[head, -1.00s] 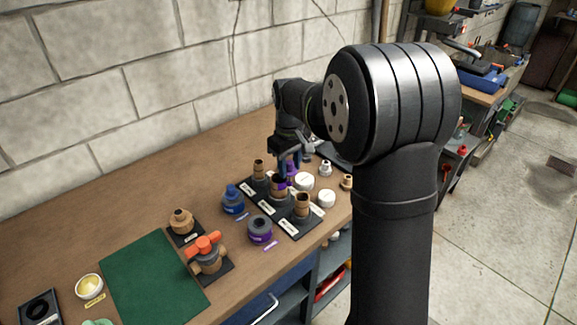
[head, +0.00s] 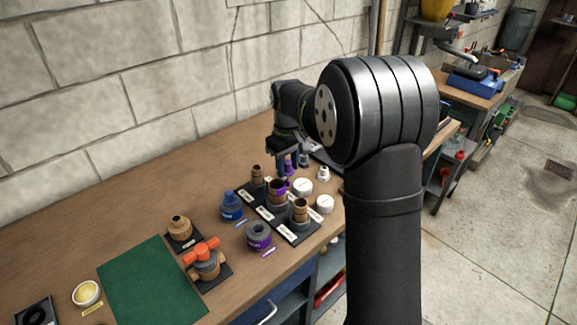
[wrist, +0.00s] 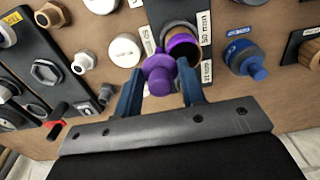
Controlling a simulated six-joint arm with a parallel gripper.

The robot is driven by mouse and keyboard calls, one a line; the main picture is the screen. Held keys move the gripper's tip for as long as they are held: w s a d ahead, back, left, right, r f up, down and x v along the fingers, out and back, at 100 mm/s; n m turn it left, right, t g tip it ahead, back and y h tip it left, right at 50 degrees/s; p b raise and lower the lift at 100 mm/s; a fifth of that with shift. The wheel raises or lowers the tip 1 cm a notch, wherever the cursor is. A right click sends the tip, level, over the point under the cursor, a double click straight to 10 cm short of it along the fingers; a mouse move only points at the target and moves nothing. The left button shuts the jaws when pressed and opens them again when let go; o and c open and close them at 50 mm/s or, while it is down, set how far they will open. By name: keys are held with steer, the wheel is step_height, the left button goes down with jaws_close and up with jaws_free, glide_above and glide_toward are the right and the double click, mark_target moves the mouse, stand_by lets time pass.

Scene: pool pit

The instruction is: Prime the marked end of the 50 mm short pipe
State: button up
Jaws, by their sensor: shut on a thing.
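My gripper (wrist: 160,88) is shut on a purple dauber cap (wrist: 158,72), held between its blue fingers. In the head view my gripper (head: 287,163) is above and behind the row of pipes. The middle short pipe (head: 277,198) stands upright in a black labelled holder, with purple around its upper end. In the wrist view this pipe (wrist: 182,34) is just beyond the cap, between labels that appear to read 50 mm. The cap overlaps its near edge in that view, and I cannot tell whether they touch. The purple primer can (head: 259,236) stands open in front of the holder.
Two other brown pipes (head: 300,211) stand beside the middle one. A blue can (head: 231,205) is left of the row, and white round lids (head: 324,204) are right. An orange-handled valve (head: 206,262) and green mat (head: 152,283) lie left. A block wall is behind.

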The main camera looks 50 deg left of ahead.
steer(key=shift+s+a, duration=0.15)
steer(key=shift+a, duration=0.6)
steer(key=shift+s+a, duration=0.1)
steer(key=shift+a, duration=0.65)
steer(key=shift+s+a, duration=0.1)
steer(key=shift+s+a, duration=0.2)
steer(key=shift+s, duration=0.05)
steer(key=shift+s+a, duration=0.25)
steer(key=shift+s, duration=0.1)
steer(key=shift+s, duration=0.1)
steer(key=shift+s+a, duration=0.1)
steer(key=shift+s, duration=0.25)
steer(key=shift+s, duration=0.1)
